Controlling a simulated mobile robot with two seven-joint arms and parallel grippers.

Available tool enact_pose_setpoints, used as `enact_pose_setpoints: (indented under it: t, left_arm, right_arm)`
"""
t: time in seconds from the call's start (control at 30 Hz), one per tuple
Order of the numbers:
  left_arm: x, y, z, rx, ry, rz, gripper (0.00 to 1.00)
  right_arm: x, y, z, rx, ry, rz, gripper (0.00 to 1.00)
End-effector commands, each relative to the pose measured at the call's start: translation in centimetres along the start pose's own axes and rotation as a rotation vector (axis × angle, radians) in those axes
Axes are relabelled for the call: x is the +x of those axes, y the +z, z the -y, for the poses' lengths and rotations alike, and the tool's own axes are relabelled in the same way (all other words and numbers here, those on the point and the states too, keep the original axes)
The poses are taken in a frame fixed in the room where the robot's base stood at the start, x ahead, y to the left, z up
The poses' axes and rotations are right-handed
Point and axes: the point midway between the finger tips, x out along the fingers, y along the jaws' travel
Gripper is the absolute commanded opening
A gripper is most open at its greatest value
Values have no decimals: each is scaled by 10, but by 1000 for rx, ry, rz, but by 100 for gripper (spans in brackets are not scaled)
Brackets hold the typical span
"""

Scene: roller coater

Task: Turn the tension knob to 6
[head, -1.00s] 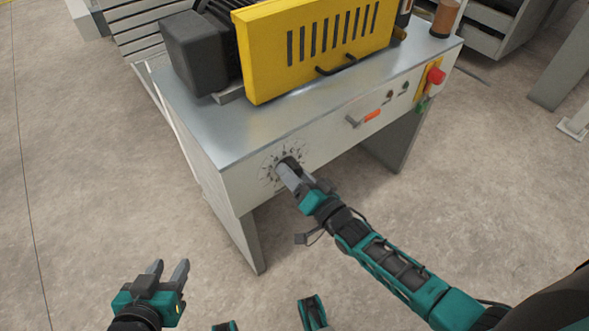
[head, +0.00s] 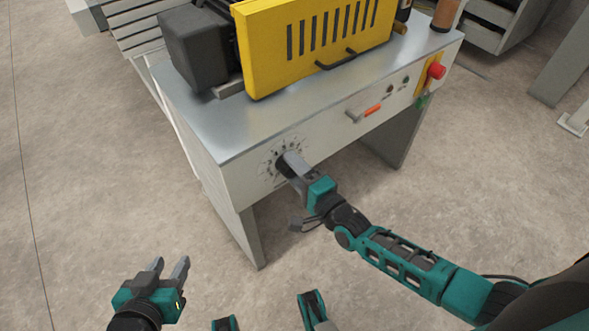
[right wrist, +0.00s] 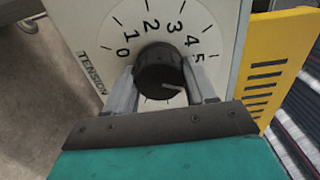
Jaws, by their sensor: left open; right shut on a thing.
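The black tension knob (right wrist: 158,72) sits on a white dial marked TENSION, with 0 to 5 readable in the right wrist view. The knob's white mark points right and slightly down, past the 5, toward a finger that covers that part of the scale. My right gripper (right wrist: 163,88) is shut on the knob, one finger on each side. My left gripper (head: 170,268) is open and empty above the floor at lower left.
The dial is on the grey machine's front panel (head: 325,141). Farther right on the panel are a lever with an orange tag (head: 371,111) and a red button (head: 436,71). A yellow guard (head: 310,45) stands on top. Floor at left is clear.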

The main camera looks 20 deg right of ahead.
Motion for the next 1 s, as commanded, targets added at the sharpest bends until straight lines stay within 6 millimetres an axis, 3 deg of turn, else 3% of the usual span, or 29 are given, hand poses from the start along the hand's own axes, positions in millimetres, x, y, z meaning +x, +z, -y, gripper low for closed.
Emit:
enact_pose_setpoints:
  t: [0.7,0.73,1.0]
  left_arm:
    - [2,-5,-2,-6,4,-10,43]
    - [2,-5,-2,-5,4,-10,43]
    - [2,-5,-2,0,4,-11,43]
  right_arm:
    - [0,-4,1,72,-2,-6,25]
    - [0,-4,1,72,-2,-6,57]
    - [0,-2,0,72,-1,-3,80]
